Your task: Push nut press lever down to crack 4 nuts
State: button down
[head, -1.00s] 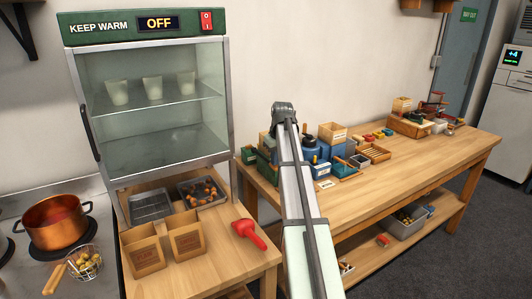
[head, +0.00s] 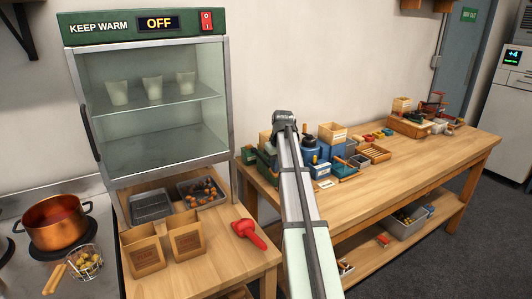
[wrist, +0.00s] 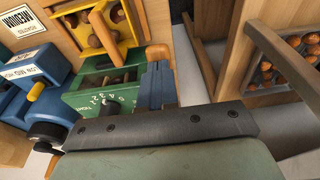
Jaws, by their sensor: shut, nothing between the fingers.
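In the wrist view my gripper (wrist: 158,84) shows as two blue fingers close together beyond a dark grey bar. They are shut and empty, beside the right side of a green box (wrist: 95,98) with a numbered dial. Whether they touch it I cannot tell. A yellow frame (wrist: 84,48) with brown nuts and a slanted wooden bar stands behind the green box. Which part is the press lever is unclear. In the head view my arm reaches over the far bench and hides the fingers and much of this area.
Blue machines (wrist: 50,103) stand left of the green box. A wooden-sided tray of nuts (wrist: 290,55) is at the right in the wrist view. The long bench (head: 400,180) is clear along its front. A warming cabinet (head: 150,100) stands at left, near a red scoop (head: 248,232).

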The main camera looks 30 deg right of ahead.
jog(key=shift+f, duration=0.45)
notch_tip(320, 180, up, 10)
jog(key=w, duration=0.1)
dwell(0.8)
jog(key=shift+w+f, duration=0.1)
jog(key=shift+f, duration=0.2)
jog(key=shift+f, duration=1.05)
jog(key=shift+s+f, duration=0.2)
jog(key=shift+f, duration=0.8)
